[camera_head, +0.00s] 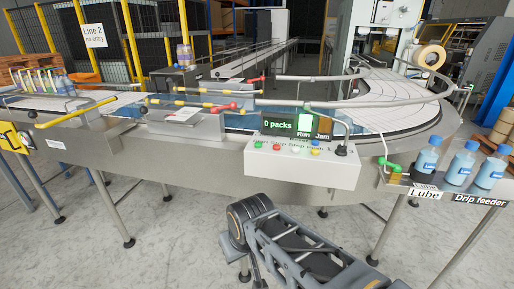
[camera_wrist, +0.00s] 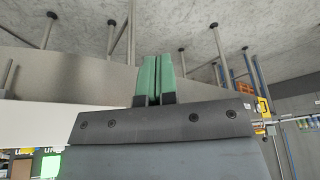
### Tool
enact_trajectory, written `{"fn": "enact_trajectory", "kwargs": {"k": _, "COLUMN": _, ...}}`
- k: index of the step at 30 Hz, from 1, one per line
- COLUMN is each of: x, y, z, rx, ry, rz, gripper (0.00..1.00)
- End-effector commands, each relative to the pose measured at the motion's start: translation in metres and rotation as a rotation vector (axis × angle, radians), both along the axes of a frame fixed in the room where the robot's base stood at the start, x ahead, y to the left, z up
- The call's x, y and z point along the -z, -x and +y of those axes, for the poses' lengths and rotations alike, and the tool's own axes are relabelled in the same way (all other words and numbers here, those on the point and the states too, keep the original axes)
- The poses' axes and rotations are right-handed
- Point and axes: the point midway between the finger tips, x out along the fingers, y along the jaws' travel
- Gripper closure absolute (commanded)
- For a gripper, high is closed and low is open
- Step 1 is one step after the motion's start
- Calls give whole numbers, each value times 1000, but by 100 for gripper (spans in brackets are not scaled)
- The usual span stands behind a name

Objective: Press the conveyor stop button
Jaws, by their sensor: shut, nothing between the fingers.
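A white control box (camera_head: 300,165) is fixed to the front side of the conveyor (camera_head: 200,165) in the head view. Several small coloured buttons sit along its top, with a green one (camera_head: 258,144) at the left and a red one (camera_head: 277,146) beside it. The small lettering beneath them, which seems to include "Stop", is hard to read. In the wrist view my gripper (camera_wrist: 153,76) has its green fingers together, with nothing between them. The buttons cannot be made out there. My gripper's fingertips are not visible in the head view.
A display (camera_head: 290,125) above the box reads "0 packs", "Run" lit green, and "Jam". A black knob (camera_head: 341,150) stands at the box's right end. Blue bottles (camera_head: 460,165) stand on a shelf at the right. Rails and yellow-striped bars (camera_head: 190,102) cross the conveyor.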

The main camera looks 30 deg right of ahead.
Motion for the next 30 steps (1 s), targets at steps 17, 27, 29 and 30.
{"fn": "enact_trajectory", "kwargs": {"k": 17, "x": -56, "y": -54, "z": -21, "rx": 145, "ry": -83, "rz": -59, "gripper": 100}}
{"fn": "enact_trajectory", "kwargs": {"k": 27, "x": -163, "y": -186, "z": -136, "rx": 531, "ry": -279, "rz": -268, "gripper": 100}}
{"fn": "enact_trajectory", "kwargs": {"k": 29, "x": -176, "y": -202, "z": -161, "rx": 588, "ry": -306, "rz": -305, "gripper": 100}}
{"fn": "enact_trajectory", "kwargs": {"k": 30, "x": -183, "y": -211, "z": -177, "rx": 623, "ry": -320, "rz": -330, "gripper": 100}}
